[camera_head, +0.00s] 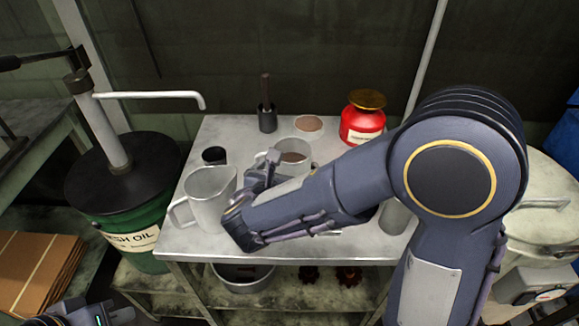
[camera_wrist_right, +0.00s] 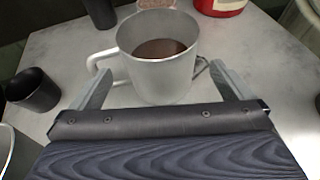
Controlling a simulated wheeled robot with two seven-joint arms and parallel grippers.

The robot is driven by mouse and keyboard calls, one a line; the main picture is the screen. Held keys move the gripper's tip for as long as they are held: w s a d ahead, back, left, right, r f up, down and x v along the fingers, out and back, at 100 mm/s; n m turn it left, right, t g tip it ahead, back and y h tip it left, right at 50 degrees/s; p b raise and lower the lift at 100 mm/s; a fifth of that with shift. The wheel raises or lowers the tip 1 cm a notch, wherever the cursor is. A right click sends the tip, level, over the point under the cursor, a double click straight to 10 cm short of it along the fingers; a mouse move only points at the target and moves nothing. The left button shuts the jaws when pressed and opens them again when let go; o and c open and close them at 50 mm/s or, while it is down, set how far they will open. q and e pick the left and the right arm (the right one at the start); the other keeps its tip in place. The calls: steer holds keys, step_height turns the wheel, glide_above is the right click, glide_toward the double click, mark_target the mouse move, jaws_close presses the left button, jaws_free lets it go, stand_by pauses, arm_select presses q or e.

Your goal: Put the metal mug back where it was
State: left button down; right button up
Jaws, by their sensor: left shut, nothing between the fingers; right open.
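A grey metal mug (camera_head: 297,150) with brown contents stands upright on the metal table (camera_head: 225,128). It also shows in the right wrist view (camera_wrist_right: 158,75), with its handle to the left. My right gripper (camera_head: 266,165) is at the mug, its fingers (camera_wrist_right: 165,85) open with one on each side of the mug's near part. I cannot tell whether they touch it. My right arm hides part of the mug in the head view. A larger metal jug (camera_head: 208,205) stands to the left. Part of my left gripper (camera_head: 90,317) shows at the bottom left, shut and empty.
A green oil drum (camera_head: 145,240) is left of the table. A lower shelf holds a metal bowl (camera_head: 240,280).

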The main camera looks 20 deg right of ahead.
mark_target(296, 158)
steer(key=x, duration=0.5)
steer(key=shift+w+f+b, duration=0.15)
steer(key=shift+f+b, duration=0.2)
steer(key=shift+f, duration=0.05)
steer(key=c, duration=1.1)
steer(key=shift+c, duration=0.2)
steer(key=shift+r, duration=0.2)
